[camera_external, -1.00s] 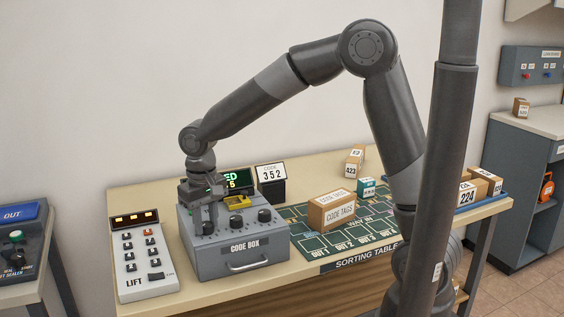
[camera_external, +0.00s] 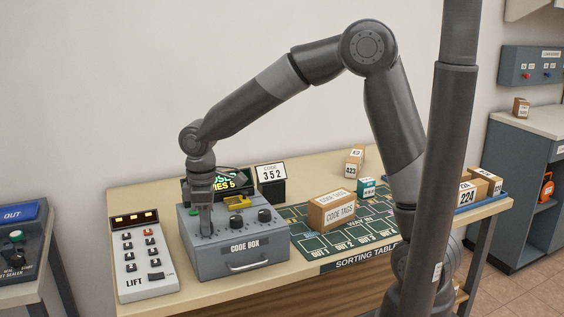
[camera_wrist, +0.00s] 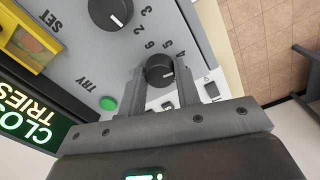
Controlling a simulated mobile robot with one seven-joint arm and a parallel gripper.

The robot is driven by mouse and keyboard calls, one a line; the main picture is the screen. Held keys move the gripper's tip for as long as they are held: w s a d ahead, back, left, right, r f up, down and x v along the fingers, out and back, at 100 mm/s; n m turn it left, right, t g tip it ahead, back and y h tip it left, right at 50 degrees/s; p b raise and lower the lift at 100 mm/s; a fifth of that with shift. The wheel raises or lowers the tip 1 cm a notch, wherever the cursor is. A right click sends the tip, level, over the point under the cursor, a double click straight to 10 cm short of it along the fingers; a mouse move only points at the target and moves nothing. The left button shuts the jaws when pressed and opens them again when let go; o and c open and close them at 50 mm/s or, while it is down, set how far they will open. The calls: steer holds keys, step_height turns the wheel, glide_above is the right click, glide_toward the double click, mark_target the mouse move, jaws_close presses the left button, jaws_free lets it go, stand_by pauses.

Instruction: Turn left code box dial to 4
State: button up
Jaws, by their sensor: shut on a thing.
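The code box (camera_external: 240,262) is a grey box with a row of dark dials on its sloped top. My gripper (camera_external: 207,234) points down over its left dial, which it hides in the external view. In the wrist view my gripper (camera_wrist: 174,80) has one finger on each side of this dark round dial (camera_wrist: 160,70) and is shut on it. A white pointer mark shows on the dial. Printed numbers, including 5 and 6, lie around it; some are hidden by the fingers. I cannot tell for sure which number the pointer faces.
The middle dial (camera_external: 236,219) and right dial (camera_external: 264,215) are close by. A yellow part (camera_external: 237,202) and a green button (camera_wrist: 108,103) are on the box. The lift panel (camera_external: 147,258) stands close on the left.

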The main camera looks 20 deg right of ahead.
steer(key=shift+n, duration=0.6)
steer(key=o, duration=1)
step_height(320, 180, up, 11)
steer(key=shift+f, duration=0.1)
stand_by(0.4)
